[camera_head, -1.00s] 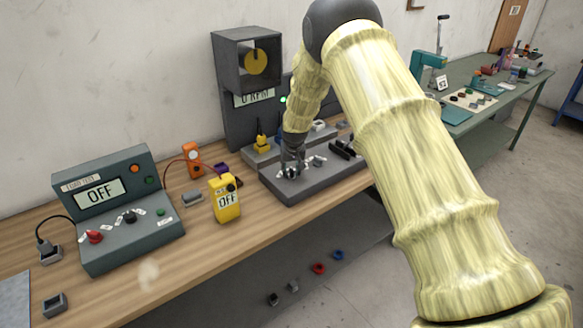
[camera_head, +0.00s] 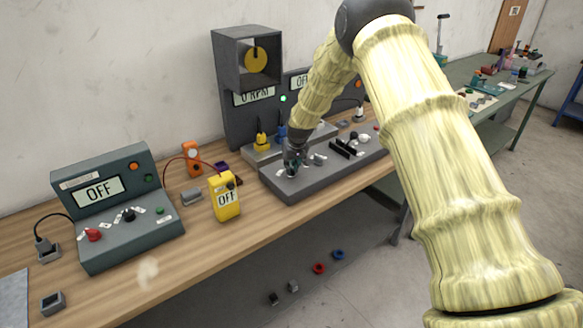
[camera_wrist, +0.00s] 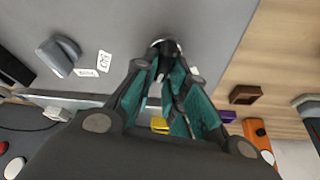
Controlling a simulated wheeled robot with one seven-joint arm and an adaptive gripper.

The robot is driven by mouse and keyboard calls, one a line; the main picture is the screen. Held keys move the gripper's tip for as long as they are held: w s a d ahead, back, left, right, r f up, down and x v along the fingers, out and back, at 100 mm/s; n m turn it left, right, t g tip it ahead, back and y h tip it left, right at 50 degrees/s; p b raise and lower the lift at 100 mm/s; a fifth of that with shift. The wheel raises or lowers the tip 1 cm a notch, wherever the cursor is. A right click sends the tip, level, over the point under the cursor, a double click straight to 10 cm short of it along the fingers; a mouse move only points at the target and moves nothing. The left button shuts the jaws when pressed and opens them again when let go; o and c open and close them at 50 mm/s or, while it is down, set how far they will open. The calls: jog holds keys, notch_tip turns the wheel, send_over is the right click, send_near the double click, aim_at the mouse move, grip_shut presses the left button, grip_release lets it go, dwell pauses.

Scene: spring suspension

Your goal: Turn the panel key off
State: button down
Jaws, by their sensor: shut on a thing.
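The dark grey control panel (camera_head: 300,190) lies on the workbench under my gripper; its top fills the upper left of the wrist view (camera_wrist: 215,25). My gripper (camera_head: 291,170) reaches down to the panel's near left part. In the wrist view its teal-lined fingers (camera_wrist: 165,68) close together at a round silver lock collar (camera_wrist: 163,43). They are shut on the panel key, which the fingers mostly hide, so its angle cannot be told. Small white labels (camera_wrist: 104,61) lie beside the lock. The upright display behind reads 0 RPM (camera_head: 253,97).
A grey knob (camera_wrist: 58,56) sits on the panel close to the lock. A yellow OFF meter (camera_head: 225,198) and a grey-green console (camera_head: 130,235) showing OFF stand to the left. A black slotted block (camera_head: 345,149) is on the panel's right. The bench front is mostly clear.

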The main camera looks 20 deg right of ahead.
jog(key=n+y+b, duration=0.1)
jog(key=n, duration=0.1)
jog(key=f+n+y+b, duration=0.1)
jog(key=n, duration=0.2)
jog(key=shift+s+a+g+b, duration=0.1)
jog(key=shift+s+g+b, duration=0.05)
jog(key=shift+g+b, duration=0.25)
jog(key=shift+s+a+r+n+g+y+b, duration=0.1)
jog(key=shift+n+g+y+b, duration=0.3)
jog(key=shift+n, duration=0.75)
jog(key=shift+n+g+y+b, duration=0.15)
jog(key=shift+n+b, duration=0.4)
jog(key=shift+n, duration=0.6)
jog(key=c, duration=1.4)
grip_release()
jog(key=shift+s, duration=0.1)
jog(key=shift+c, duration=0.2)
jog(key=shift+w, duration=0.2)
jog(key=shift+r, duration=0.5)
jog(key=v, duration=1.1)
jog(key=shift+d, duration=0.2)
jog(key=shift+s, duration=0.15)
